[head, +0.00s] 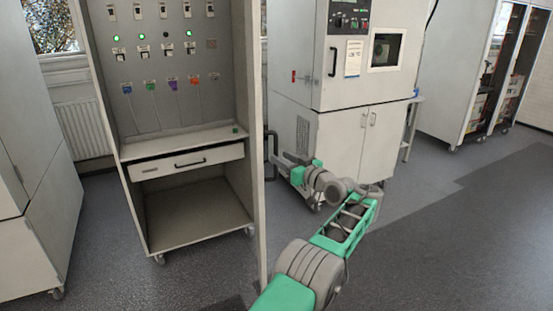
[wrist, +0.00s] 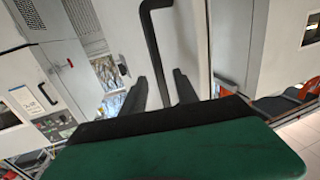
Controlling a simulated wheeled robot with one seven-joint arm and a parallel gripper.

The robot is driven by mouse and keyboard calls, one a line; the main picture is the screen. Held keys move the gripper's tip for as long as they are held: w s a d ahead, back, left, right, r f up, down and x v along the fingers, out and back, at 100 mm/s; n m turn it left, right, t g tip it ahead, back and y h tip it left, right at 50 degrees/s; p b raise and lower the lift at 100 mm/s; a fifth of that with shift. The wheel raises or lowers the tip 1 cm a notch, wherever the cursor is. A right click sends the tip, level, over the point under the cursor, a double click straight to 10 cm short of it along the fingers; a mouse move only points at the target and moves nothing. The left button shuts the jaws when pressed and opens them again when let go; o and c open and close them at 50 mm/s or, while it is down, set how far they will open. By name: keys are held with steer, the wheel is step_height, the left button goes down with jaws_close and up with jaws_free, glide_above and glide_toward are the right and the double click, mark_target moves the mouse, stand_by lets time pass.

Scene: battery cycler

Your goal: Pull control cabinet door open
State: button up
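The control cabinet (head: 168,139) stands left of centre in the head view, its inside exposed. Its pale door (head: 257,120) stands swung out and shows nearly edge-on along the cabinet's right side. The black door handle (head: 271,156) sticks out to the right of the door. In the wrist view the handle (wrist: 153,45) runs down between my fingers against the pale door panel (wrist: 185,45). My gripper (wrist: 160,85) is open, with gaps seen beside the bar; contact cannot be told. In the head view my gripper (head: 288,160) is just right of the handle.
The cabinet holds switches, coloured cables and a drawer (head: 187,161) above an empty bay. A white test chamber (head: 345,60) on a base cabinet stands behind my gripper. Another white cabinet (head: 30,180) is at the left. Grey floor (head: 440,240) is clear at the right.

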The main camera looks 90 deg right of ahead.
steer(key=shift+b+v, duration=0.3)
steer(key=shift+v, duration=1.6)
steer(key=shift+w, duration=0.1)
steer(key=shift+c, duration=0.4)
